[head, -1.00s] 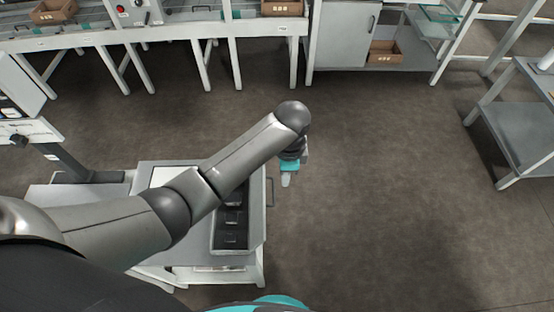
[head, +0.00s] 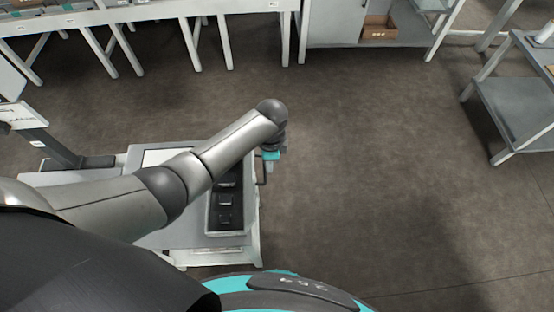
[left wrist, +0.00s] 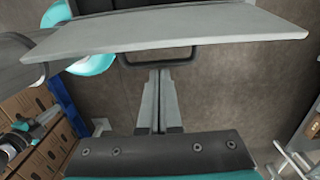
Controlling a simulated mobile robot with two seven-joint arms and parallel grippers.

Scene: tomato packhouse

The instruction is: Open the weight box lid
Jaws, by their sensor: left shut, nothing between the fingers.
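The weight box (head: 211,222) is on the grey stand at lower left centre in the head view. Its dark inside shows, with several dark weights (head: 225,201) in a row; my left arm crosses in front of its far part. A thin dark handle (head: 262,172) sticks out at the right side. In the left wrist view a wide grey panel (left wrist: 180,29) crosses the top, with the handle (left wrist: 158,63) below it; I cannot tell surely whether this panel is the lid. My left gripper (head: 270,167) is shut and empty, fingertips (left wrist: 159,72) close to the handle; contact is unclear.
The stand (head: 165,240) has a pale flat top. A long white-legged bench (head: 140,14) and a cabinet (head: 333,25) stand at the back. A shelf rack (head: 518,110) is at right. The floor (head: 380,160) between is clear.

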